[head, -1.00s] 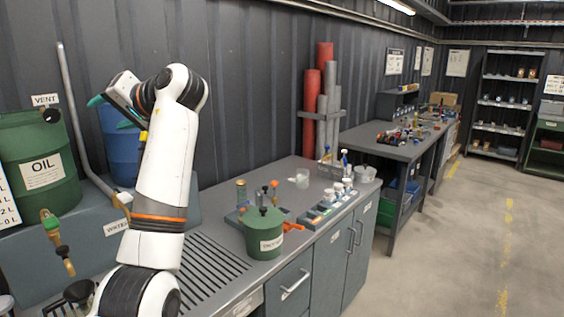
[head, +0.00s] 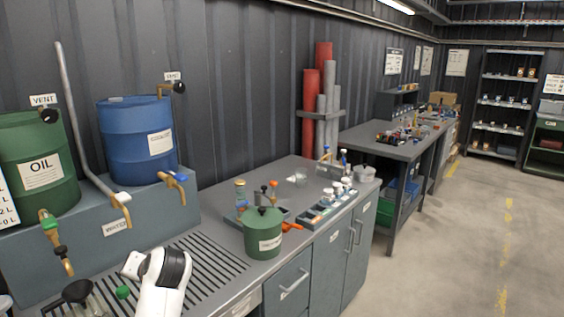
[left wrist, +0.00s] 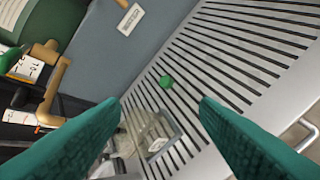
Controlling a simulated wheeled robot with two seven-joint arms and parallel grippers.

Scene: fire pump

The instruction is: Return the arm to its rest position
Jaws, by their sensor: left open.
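My left arm (head: 163,282) shows at the bottom of the head view, low over the front of the slatted drain grate (head: 215,262). Beyond the fingers are the grate (left wrist: 240,50), a small green round thing (left wrist: 166,82) and a clear glass vessel (left wrist: 158,140), partly hidden by the left finger. My right gripper is in neither view.
A green oil drum (head: 40,170) and a blue drum (head: 135,145) stand on a grey ledge with brass taps (head: 57,245) over the grate. A green lidded pot (head: 263,235) and trays stand to the right.

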